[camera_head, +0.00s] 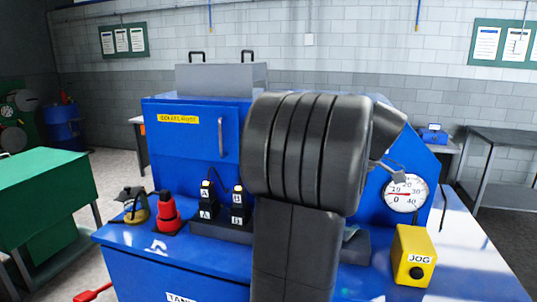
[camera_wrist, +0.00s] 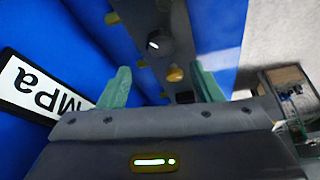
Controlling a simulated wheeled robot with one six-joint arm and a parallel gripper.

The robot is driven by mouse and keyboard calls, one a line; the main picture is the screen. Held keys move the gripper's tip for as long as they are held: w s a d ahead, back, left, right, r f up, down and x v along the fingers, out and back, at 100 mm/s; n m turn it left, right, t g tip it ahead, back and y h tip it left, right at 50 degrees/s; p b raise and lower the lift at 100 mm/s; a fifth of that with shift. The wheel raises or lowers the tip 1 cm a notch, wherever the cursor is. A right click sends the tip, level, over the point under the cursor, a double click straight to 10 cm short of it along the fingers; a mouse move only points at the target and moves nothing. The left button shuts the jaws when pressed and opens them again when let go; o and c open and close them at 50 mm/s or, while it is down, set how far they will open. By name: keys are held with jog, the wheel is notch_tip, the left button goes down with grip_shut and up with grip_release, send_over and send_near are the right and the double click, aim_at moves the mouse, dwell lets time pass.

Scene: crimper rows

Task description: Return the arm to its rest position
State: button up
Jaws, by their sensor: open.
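My arm stands large and dark in the middle of the head view and hides much of the blue machine (camera_head: 180,140) behind it. The arm bends over to the right at its top, and my gripper cannot be made out clearly there. In the wrist view my gripper (camera_wrist: 162,88) is open, with two green fingers spread apart. Nothing is held between them. Beyond the fingers are a dark strip with a black knob (camera_wrist: 158,43) and several brass-coloured fittings, next to blue surfaces. A white plate reading "MPa" (camera_wrist: 38,88) lies at the left.
On the blue bench top are a red tool-like piece (camera_head: 167,213), black blocks with lettered labels (camera_head: 238,209) and a yellow JOG box (camera_head: 414,256). A round gauge (camera_head: 404,193) is at the right. A green cabinet (camera_head: 40,195) stands left, a grey table (camera_head: 495,150) right.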

jog(key=v, duration=0.7)
jog(key=x, duration=1.4)
jog(key=shift+f, duration=0.1)
jog(key=shift+a+f, duration=0.15)
jog(key=shift+f, duration=0.1)
jog(key=m, duration=0.3)
jog(key=shift+s+t+h, duration=0.1)
jog(key=shift+t+h, duration=0.3)
jog(key=m+h, duration=0.1)
jog(key=m, duration=0.1)
jog(key=shift+m+t+p, duration=0.3)
jog(key=shift+m, duration=0.1)
jog(key=m+h, duration=0.1)
jog(key=m, duration=0.4)
jog(key=shift+a+t+h, duration=0.1)
jog(key=shift+t+h, duration=0.2)
jog(key=shift+h, duration=0.1)
jog(key=shift+a+m+h+b, duration=0.1)
jog(key=shift+m+h+b, duration=0.5)
jog(key=shift+m, duration=0.95)
jog(key=shift+m+h+b, duration=0.45)
jog(key=shift+m+h, duration=0.15)
jog(key=shift+m, duration=0.95)
jog(key=shift+m+g+h+b, duration=0.4)
jog(key=shift+m+g+h, duration=0.25)
jog(key=shift+m, duration=1.45)
